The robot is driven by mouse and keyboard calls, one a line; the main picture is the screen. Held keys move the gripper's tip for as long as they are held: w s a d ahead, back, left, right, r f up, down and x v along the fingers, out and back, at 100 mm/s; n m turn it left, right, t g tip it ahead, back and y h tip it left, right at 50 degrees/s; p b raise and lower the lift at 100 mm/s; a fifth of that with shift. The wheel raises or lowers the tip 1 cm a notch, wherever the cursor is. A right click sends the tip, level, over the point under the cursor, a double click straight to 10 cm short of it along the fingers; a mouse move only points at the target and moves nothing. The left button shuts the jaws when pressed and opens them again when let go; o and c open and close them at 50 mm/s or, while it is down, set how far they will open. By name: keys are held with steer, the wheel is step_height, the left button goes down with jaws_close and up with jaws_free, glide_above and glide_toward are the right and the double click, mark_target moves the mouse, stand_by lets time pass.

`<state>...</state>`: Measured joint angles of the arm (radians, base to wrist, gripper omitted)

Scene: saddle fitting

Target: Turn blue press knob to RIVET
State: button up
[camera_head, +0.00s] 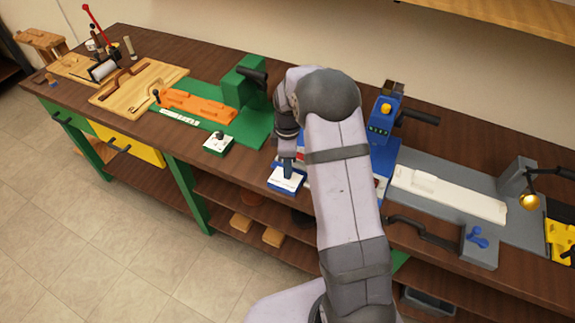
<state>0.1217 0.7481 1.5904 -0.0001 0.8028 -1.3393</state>
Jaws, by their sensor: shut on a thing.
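The blue press (383,130) stands behind and to the right of my arm, which covers much of it. A small box with a white top and blue sides (286,184) sits at the bench's front edge, left of my arm. My gripper (288,170) points down onto this box and is shut on its knob. The knob is mostly hidden by the gripper. The box's markings and the knob's pointing direction are too small or covered to read.
A similar green-sided knob box (218,143) stands left, in front of the green press (245,90) with an orange piece (200,106). On the right are a grey fixture with a white strip (450,195), a blue-handled box (478,245) and a lamp (529,201).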

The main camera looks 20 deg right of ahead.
steer(key=m, duration=0.3)
steer(key=shift+m, duration=0.4)
steer(key=m, duration=0.3)
steer(key=shift+b, duration=0.4)
steer(key=m, duration=0.7)
steer(key=o, duration=1.1)
steer(key=shift+c, duration=0.2)
steer(key=shift+r, duration=0.15)
steer(key=shift+r+b, duration=1.3)
steer(key=shift+r, duration=2.25)
